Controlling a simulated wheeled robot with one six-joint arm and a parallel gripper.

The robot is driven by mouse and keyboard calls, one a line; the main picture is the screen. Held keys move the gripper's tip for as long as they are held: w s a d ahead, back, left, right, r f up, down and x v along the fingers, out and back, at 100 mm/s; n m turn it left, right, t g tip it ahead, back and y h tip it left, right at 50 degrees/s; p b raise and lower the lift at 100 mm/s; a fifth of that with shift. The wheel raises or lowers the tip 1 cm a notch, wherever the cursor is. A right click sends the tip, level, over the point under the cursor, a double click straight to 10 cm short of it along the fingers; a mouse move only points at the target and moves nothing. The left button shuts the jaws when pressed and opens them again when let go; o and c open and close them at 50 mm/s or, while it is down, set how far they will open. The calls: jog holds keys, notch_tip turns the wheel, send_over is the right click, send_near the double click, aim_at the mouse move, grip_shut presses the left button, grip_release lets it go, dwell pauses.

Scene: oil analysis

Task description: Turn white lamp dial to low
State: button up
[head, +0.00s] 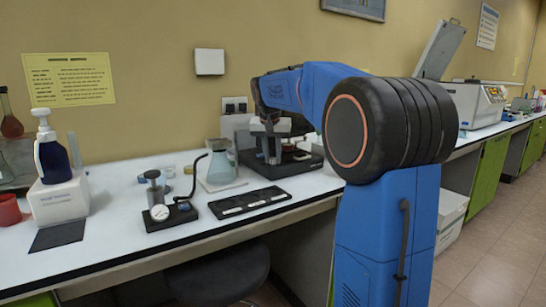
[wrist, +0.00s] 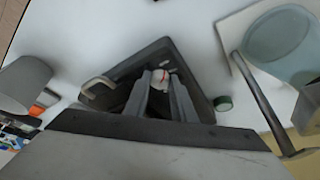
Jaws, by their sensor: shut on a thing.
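The white lamp dial (wrist: 160,74), a small round knob with a red mark, shows between my fingertips in the wrist view. It sits on a dark, roughly triangular base (wrist: 130,74) with a light handle-like piece at its left. My gripper (wrist: 160,84) points down at the base, its two grey fingers closed on the dial's sides. In the head view my gripper (head: 270,142) is over the dark apparatus (head: 298,167) at the back of the bench. The dial is hidden there, and its exact setting cannot be read.
A flask of bluish liquid (head: 221,166) stands just left of my gripper. A black tray (head: 250,201) and a gauge device (head: 160,212) lie nearer the front.

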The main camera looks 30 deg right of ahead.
jog(key=o, duration=1.1)
jog(key=shift+c, duration=0.2)
jog(key=v, duration=1.7)
jog(key=shift+r, duration=0.15)
jog(key=shift+s, duration=0.15)
